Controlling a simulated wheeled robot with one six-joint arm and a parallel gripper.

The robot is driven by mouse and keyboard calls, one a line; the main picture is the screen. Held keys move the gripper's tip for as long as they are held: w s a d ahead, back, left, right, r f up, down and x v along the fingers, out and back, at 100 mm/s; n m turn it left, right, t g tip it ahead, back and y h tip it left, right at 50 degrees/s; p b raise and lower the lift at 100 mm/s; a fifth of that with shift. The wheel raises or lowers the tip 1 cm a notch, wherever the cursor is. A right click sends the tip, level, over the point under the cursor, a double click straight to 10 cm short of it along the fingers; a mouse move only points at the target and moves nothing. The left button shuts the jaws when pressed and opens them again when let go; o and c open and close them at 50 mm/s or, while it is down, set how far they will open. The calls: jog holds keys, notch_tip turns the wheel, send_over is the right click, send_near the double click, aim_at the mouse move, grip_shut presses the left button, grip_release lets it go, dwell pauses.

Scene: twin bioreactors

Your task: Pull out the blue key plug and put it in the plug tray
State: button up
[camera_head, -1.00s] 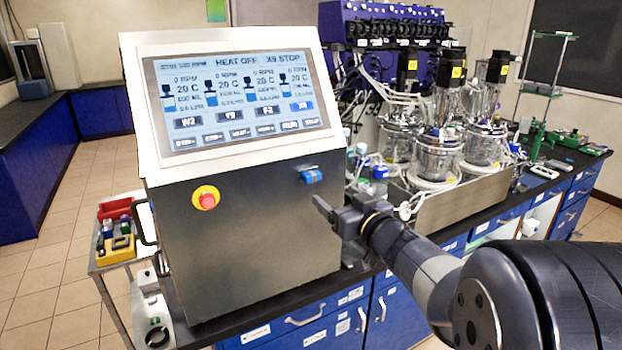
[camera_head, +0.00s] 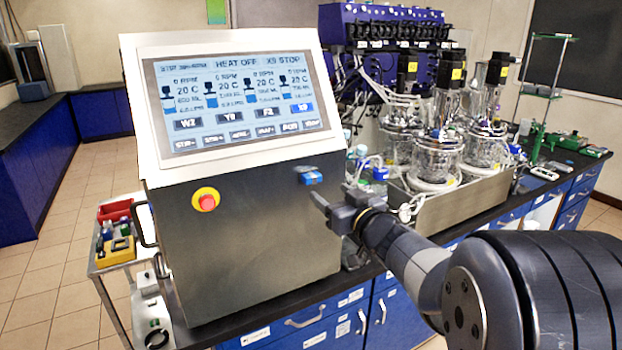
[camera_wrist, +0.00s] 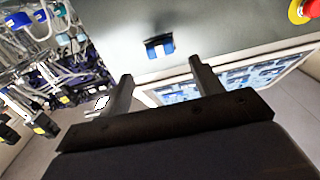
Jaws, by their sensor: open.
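The blue key plug (camera_head: 312,177) sits in the front panel of the control console, below the right end of its screen. It also shows in the wrist view (camera_wrist: 159,47), ahead of and between my fingers. My gripper (camera_head: 320,203) is just below and right of the plug in the head view, apart from it. In the wrist view my gripper (camera_wrist: 160,75) is open and empty, with both fingers pointing toward the panel. I cannot clearly make out a plug tray; a yellow holder with small items (camera_head: 118,250) stands on a side cart at the left.
The console (camera_head: 255,240) has a red stop button (camera_head: 206,199) left of the plug. A red bin (camera_head: 115,210) is behind the yellow holder. The floor at left is clear.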

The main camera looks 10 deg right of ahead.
aim_at(315, 180)
jog(key=shift+x, duration=4.2)
jog(key=shift+p, duration=0.35)
jog(key=shift+c, duration=0.3)
jog(key=c, duration=0.9)
jog(key=o, duration=1.2)
jog(key=shift+s, duration=0.1)
jog(key=b+v, duration=0.1)
jog(key=v, duration=0.9)
jog(key=shift+s+d+b, duration=0.15)
jog(key=shift+s+b, duration=0.2)
jog(key=shift+w, duration=0.15)
